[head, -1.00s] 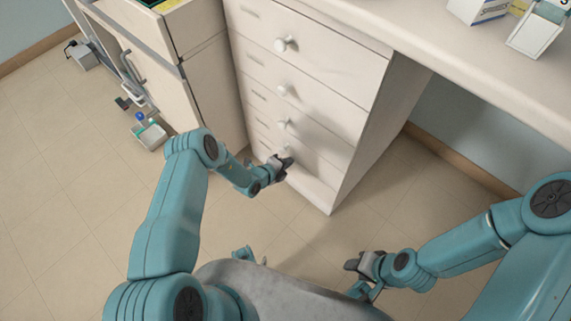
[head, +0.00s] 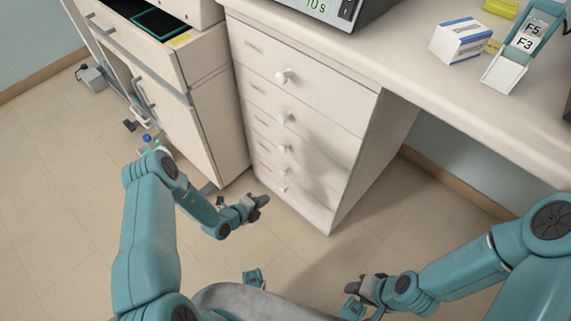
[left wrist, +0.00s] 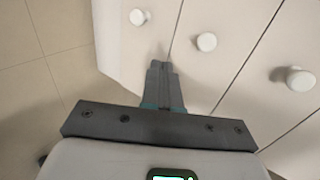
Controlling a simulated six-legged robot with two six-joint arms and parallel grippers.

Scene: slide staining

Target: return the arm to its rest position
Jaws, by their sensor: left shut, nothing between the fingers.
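My left gripper (head: 262,201) is shut and empty in the head view. It hangs over the floor, in front of the lower part of the drawer cabinet and apart from it. In the left wrist view, its fingers (left wrist: 158,68) are together, with the white drawer fronts and round knobs beyond them. My right gripper (head: 352,287) is at the lower right of the head view, low over the floor. It is too small and dark to tell whether its fingers are apart.
The drawer cabinet (head: 300,95) has its drawers shut. Left of it stands a cupboard (head: 190,110) with an open top drawer holding a dark tray (head: 158,21). The countertop (head: 425,75) holds a device with a display, a blue-and-white box (head: 462,40) and a slide holder.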

